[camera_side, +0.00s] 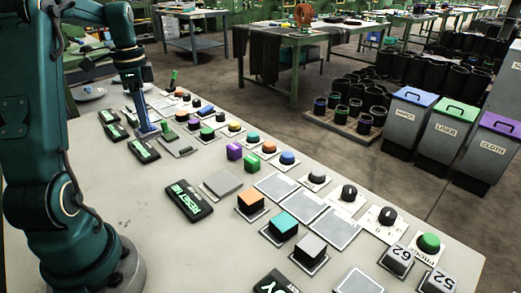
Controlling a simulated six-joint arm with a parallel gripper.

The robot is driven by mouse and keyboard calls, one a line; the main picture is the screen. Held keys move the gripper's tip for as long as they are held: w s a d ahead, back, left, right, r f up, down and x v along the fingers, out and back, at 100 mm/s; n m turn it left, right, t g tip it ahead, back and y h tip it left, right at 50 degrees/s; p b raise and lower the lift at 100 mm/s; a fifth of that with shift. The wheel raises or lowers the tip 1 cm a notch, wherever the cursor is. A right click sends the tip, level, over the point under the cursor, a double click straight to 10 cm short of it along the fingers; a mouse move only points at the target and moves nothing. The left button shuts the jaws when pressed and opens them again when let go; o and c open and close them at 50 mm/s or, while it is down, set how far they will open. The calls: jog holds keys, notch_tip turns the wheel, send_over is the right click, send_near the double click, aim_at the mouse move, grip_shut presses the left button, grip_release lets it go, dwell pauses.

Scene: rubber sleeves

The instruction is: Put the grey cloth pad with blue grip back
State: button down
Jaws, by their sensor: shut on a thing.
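My gripper (139,92) is at the far left part of the table, pointing down. It is shut on the blue grip (146,122), a slim upright blue piece under the jaws. The grey cloth pad at the foot of the grip is small and hard to make out. It is close to the table top, and I cannot tell whether it touches. A grey plate with a green part (178,144) lies just to the right.
Black signs with green lettering (188,200) lie along the near side of the table (150,215). Rows of coloured buttons and blocks (251,201) fill the right side. Bins (410,120) stand on the floor beyond. Bare table lies at the near left.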

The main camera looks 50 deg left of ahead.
jog(key=w+d+f, duration=0.2)
jog(key=w, duration=0.1)
jog(key=w+d+f, duration=0.2)
jog(key=w, duration=0.1)
jog(key=w+d+f, duration=0.1)
jog(key=w+f, duration=0.1)
jog(key=w, duration=0.1)
jog(key=shift+w+d+f, duration=0.25)
jog(key=shift+d+f, duration=0.15)
jog(key=shift+f, duration=2)
jog(key=shift+f, duration=0.15)
jog(key=c, duration=0.7)
grip_release()
notch_tip(320, 180, up, 12)
jog(key=s+d+r+n+t, duration=0.1)
jog(key=s+d+r, duration=0.15)
jog(key=d, duration=0.35)
jog(key=s+d+r+n+t, duration=0.1)
jog(key=s+d+r, duration=0.15)
jog(key=d, duration=0.35)
jog(key=s+d+f+n+t, duration=0.1)
jog(key=s+d, duration=0.1)
jog(key=s, duration=0.1)
jog(key=s+d+f+t, duration=0.1)
jog(key=s+d, duration=0.2)
jog(key=s+d+f+n+t, duration=0.1)
jog(key=s+d, duration=0.2)
jog(key=shift+s+d+f+n+t, duration=0.15)
jog(key=shift+s+f+n+t, duration=0.1)
jog(key=shift+s+n+t, duration=0.05)
